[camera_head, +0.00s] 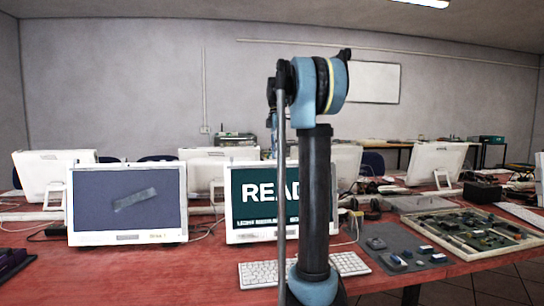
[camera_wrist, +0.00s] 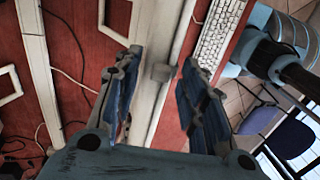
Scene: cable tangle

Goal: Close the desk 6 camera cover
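In the wrist view my gripper (camera_wrist: 160,68) is open, its two blue-padded fingers apart. Between the fingertips a small grey block, possibly the camera cover (camera_wrist: 160,72), sits on the edge of a white monitor (camera_wrist: 150,110) seen from above. I cannot tell whether the fingers touch it or how it is set. In the head view a white monitor with a green screen reading "REA" (camera_head: 262,207) stands behind my arm, which hides its right side. My gripper is mostly hidden there.
A second monitor (camera_head: 127,203) with a grey strip on its screen stands left. A white keyboard (camera_head: 258,274) lies on the red desk (camera_head: 150,275). A board with small parts (camera_head: 480,230) is at right. Cables lie behind the monitors.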

